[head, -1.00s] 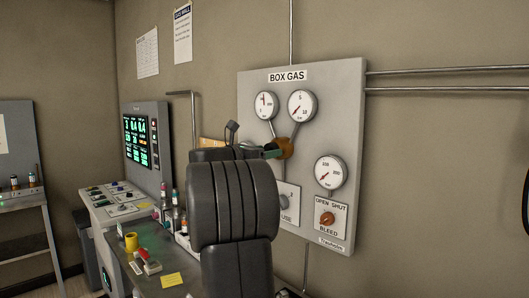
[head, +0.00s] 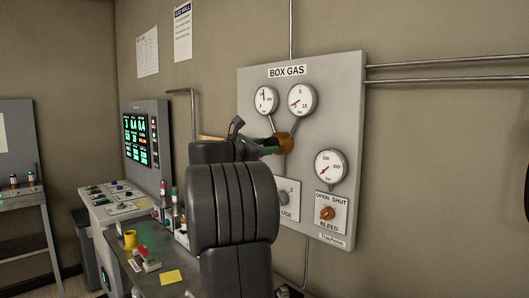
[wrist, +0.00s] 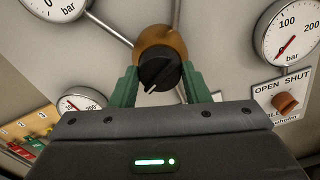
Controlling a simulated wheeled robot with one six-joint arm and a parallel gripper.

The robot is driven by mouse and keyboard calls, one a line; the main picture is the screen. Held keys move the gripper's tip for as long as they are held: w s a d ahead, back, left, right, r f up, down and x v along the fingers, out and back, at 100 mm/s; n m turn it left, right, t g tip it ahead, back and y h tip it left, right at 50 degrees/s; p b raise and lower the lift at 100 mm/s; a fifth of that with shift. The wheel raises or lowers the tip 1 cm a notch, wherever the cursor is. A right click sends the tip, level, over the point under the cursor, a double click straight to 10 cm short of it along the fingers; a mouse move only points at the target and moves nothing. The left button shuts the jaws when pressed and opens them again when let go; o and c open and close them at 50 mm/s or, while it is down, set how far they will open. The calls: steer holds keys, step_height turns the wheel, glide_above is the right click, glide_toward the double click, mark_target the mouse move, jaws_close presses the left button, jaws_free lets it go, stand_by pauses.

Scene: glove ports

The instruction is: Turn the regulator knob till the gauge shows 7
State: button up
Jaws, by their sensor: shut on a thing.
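The regulator is a round orange-brown body (head: 286,143) on the grey BOX GAS panel. Its black knob (wrist: 159,72) has a white pointer line, which points down and slightly left in the wrist view. My gripper (wrist: 160,76) has its green fingers shut on the knob, one on each side. In the head view my gripper (head: 270,145) reaches the regulator from the left, and my arm hides part of the panel. Two gauges join the regulator by pipes. The right gauge (head: 301,100) has its needle pointing left and slightly down, low on the scale. The left gauge (head: 265,100) has its needle near upright.
A third gauge (head: 330,167) sits lower right, above the orange BLEED knob (head: 327,214). A grey selector marked USE (head: 284,198) is partly hidden by my arm.

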steer(key=m+b, duration=1.7)
steer(key=m, duration=1.6)
steer(key=shift+f, duration=0.1)
steer(key=shift+m, duration=0.3)
steer(key=o, duration=1)
